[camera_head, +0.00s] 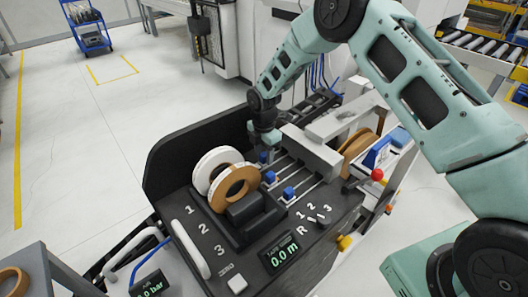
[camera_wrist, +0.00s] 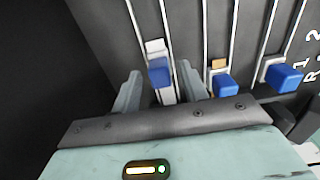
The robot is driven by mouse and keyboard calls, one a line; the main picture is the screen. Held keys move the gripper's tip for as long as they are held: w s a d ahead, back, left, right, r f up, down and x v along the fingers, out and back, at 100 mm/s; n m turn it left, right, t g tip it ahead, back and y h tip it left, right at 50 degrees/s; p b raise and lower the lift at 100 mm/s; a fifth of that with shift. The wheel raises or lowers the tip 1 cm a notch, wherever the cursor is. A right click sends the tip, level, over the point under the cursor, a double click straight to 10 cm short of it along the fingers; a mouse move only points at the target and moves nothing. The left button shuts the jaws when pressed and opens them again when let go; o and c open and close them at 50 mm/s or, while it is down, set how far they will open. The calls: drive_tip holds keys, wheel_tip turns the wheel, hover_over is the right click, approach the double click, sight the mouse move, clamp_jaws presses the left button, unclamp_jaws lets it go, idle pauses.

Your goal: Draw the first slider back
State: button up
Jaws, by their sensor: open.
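Three blue slider knobs sit on rails in the dark machine panel (camera_head: 215,232). In the wrist view the left slider (camera_wrist: 159,72) has a white piece behind its knob. The middle slider (camera_wrist: 225,85) has a brown piece, and the right slider (camera_wrist: 284,77) a pale one. In the head view the far slider (camera_head: 263,157) is just below my gripper (camera_head: 265,141); the middle slider (camera_head: 270,176) and near slider (camera_head: 289,193) are farther toward the viewer. My gripper, also in the wrist view (camera_wrist: 159,75), is open, with the left slider between its fingers. Contact cannot be told.
White and brown band rolls (camera_head: 233,186) stand left of the sliders. A grey block (camera_head: 312,152) spans the rails close to my gripper's right. A display (camera_head: 283,252) reads 0.0 m, near a red knob (camera_head: 377,175) and yellow knob (camera_head: 344,242). A dark guard (camera_head: 185,147) borders the panel.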

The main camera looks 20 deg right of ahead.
clamp_jaws()
drive_tip(key=shift+s+a, duration=0.3)
drive_tip(key=shift+a, duration=0.45)
drive_tip(key=shift+s+a, duration=0.3)
drive_tip(key=shift+a, duration=0.4)
drive_tip(key=shift+s+a, duration=0.3)
drive_tip(key=shift+a, duration=0.45)
unclamp_jaws()
drive_tip(key=shift+r+b, duration=0.1)
drive_tip(key=shift+b, duration=0.2)
